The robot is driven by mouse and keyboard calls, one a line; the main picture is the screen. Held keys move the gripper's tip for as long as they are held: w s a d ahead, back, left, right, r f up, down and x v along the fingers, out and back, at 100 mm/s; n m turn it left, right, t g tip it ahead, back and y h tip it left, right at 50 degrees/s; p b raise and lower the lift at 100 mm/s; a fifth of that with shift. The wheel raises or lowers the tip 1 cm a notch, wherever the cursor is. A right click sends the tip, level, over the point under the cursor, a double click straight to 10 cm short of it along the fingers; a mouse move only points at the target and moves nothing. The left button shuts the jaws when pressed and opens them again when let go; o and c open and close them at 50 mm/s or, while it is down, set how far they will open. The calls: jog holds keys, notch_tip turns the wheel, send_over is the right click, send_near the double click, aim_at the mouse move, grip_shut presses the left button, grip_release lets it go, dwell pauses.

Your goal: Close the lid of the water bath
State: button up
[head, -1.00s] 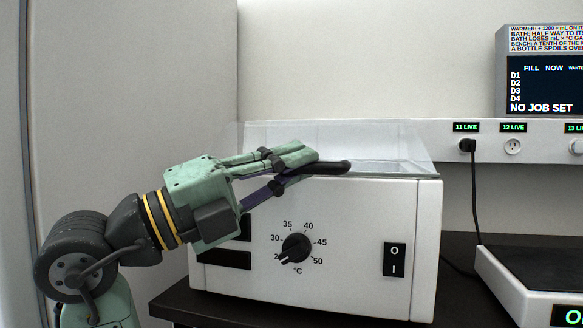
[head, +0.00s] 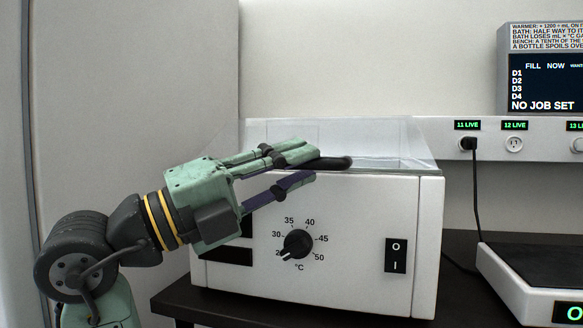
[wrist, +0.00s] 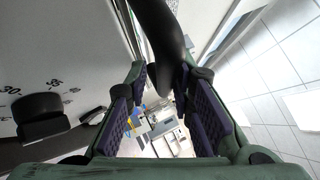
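The water bath (head: 350,215) is a white box with a temperature dial on its front. Its clear lid (head: 395,140) lies low over the top and looks down on the box; whether its rim is fully seated is hard to tell. The lid's black handle (head: 338,163) sticks out at the front edge. My gripper (head: 312,164) is at the handle, with one finger above its level and one below. The fingers are apart. In the wrist view, the dark handle (wrist: 162,45) reaches between the open fingers (wrist: 168,90), with gaps beside it.
The dial (head: 297,244) and power switch (head: 396,256) are on the bath's front, below my gripper. A tall pale panel (head: 130,100) stands at left. A dark-topped device (head: 535,265) and a screen (head: 545,82) are at right.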

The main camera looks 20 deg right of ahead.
jog(key=v, duration=1.2)
jog(key=shift+f, duration=0.1)
